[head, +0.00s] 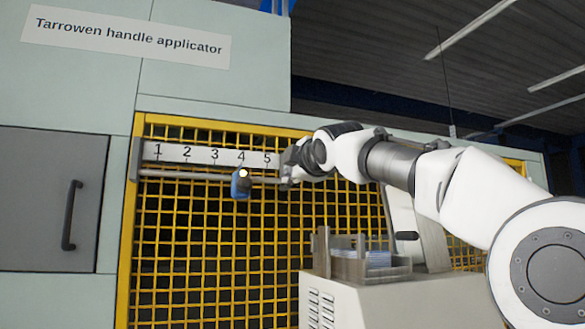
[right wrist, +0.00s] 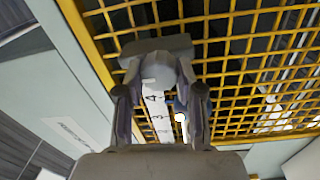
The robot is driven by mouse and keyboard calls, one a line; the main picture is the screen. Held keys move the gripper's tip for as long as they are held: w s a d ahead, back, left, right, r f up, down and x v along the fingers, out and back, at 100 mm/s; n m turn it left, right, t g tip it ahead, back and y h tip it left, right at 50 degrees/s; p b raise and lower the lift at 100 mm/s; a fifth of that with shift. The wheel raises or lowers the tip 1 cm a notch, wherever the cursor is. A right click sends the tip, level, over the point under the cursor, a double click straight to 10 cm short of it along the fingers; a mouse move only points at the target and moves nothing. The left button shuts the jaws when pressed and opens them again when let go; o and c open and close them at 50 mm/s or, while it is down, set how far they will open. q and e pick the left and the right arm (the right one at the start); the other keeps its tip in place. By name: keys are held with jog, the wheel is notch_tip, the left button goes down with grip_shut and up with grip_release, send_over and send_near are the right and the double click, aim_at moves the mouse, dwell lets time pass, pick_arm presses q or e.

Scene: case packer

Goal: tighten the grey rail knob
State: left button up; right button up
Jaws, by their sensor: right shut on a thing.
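The grey rail knob (right wrist: 160,72) shows in the right wrist view between the two fingers of my right gripper (right wrist: 160,92), which is shut on it. In the head view my right gripper (head: 288,168) is at the right end of the rail (head: 205,175), just past the number 5 on the scale, and it hides the knob. A blue sensor block (head: 240,186) with a bright white spot sits on the rail below number 4. My left gripper is in neither view.
The white number scale (head: 200,154) runs along the top of the yellow mesh guard (head: 190,250). A pale machine housing (head: 350,302) with a grey tray on top stands below my right arm. A grey door with a dark handle (head: 72,215) is at the left.

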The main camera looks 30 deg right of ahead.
jog(key=shift+s+r, duration=0.1)
jog(key=shift+r, duration=0.2)
jog(key=o, duration=1.1)
jog(key=shift+d, duration=0.1)
jog(key=shift+o, duration=0.3)
jog(key=shift+w+d+f, duration=0.2)
jog(key=shift+w+f, duration=0.1)
jog(key=shift+w, duration=0.05)
jog(key=shift+s+a, duration=0.15)
